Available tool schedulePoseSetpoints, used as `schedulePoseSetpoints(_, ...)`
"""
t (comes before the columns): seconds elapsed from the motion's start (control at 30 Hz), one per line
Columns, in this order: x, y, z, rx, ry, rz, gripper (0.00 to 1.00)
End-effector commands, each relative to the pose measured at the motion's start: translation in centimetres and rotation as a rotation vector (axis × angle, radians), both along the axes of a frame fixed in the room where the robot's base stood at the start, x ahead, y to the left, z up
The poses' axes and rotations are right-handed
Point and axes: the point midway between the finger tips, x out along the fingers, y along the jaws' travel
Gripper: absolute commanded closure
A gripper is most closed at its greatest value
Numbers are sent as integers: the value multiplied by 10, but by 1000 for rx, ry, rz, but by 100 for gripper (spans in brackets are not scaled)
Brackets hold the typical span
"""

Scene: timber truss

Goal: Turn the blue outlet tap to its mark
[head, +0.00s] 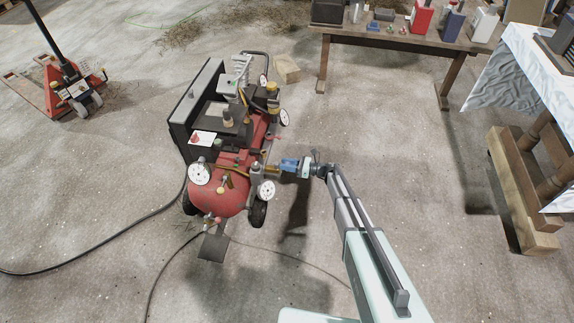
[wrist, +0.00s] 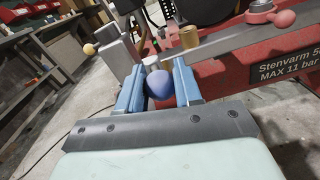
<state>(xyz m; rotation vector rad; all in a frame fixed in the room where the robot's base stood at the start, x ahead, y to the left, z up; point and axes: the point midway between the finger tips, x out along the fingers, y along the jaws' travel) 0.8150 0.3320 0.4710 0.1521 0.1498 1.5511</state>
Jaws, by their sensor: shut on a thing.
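The red compressor (head: 232,178) stands on the floor left of centre in the head view. My gripper (head: 283,166) reaches it from the right, at the side with the brass fittings. In the wrist view my gripper (wrist: 157,72) has its two blue fingers on either side of a blue ball knob (wrist: 160,85), the blue outlet tap's handle, and is shut on it. The tap's stem and its mark cannot be made out. In the head view the fingers hide the knob.
Round white dials (head: 266,190) sit around the compressor. A black hose (head: 100,262) lies on the floor.

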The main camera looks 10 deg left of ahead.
Motion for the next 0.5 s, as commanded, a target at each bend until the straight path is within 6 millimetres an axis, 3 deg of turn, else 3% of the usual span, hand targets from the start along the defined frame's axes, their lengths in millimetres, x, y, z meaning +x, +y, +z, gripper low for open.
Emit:
schedulePoseSetpoints(0.13, 0, 0, 0, 0, 0, 0, 96)
schedulePoseSetpoints(0.5, 7, 1, -1, 0, 0, 89, 97)
